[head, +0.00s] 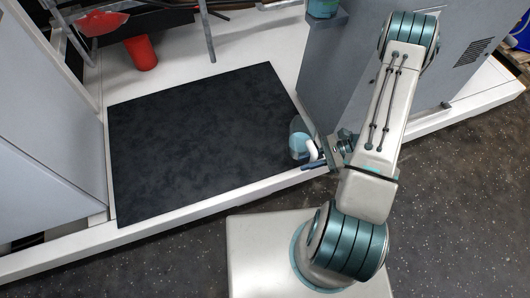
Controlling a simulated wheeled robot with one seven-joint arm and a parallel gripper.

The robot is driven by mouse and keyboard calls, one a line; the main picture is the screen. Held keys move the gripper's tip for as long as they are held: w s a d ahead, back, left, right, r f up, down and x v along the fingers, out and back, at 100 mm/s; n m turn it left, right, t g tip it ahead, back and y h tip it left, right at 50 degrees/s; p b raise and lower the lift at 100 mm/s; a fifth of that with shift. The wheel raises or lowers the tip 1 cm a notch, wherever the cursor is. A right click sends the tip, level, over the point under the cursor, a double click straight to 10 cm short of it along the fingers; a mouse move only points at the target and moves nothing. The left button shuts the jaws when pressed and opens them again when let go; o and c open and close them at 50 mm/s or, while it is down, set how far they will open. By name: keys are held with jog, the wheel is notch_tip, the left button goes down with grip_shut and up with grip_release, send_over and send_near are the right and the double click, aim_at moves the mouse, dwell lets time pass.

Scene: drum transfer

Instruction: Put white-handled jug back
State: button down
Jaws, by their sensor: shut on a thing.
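The white-handled jug (297,140) shows as a small pale teal body with a white handle (312,150), at the right edge of the black mat (195,135). My gripper (314,157) reaches it from the right and is shut on the jug at its handle side. Part of the jug is hidden by the gripper. From this one view I cannot tell whether the jug touches the surface below or hangs above it.
The black mat is bare. A red cup (141,53) and a red funnel-like piece (100,23) are at the back left. Grey cabinets stand left (45,150) and right (335,70) of the mat. A teal container (322,8) sits on a ledge at the top.

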jog(key=shift+w+a+f+b, duration=0.7)
jog(key=shift+a+f+b, duration=0.3)
jog(key=shift+a+f, duration=0.85)
jog(key=shift+w+a+f+b, duration=0.7)
jog(key=shift+a+f+b, duration=0.35)
jog(key=shift+a+f, duration=0.75)
jog(key=shift+w+a+f+b, duration=0.7)
jog(key=shift+a+f+b, duration=0.3)
jog(key=shift+a+f, duration=0.85)
jog(key=shift+f, duration=0.1)
jog(key=c, duration=1.3)
grip_release()
jog(key=shift+r, duration=0.2)
jog(key=p+v, duration=0.3)
jog(key=v, duration=0.9)
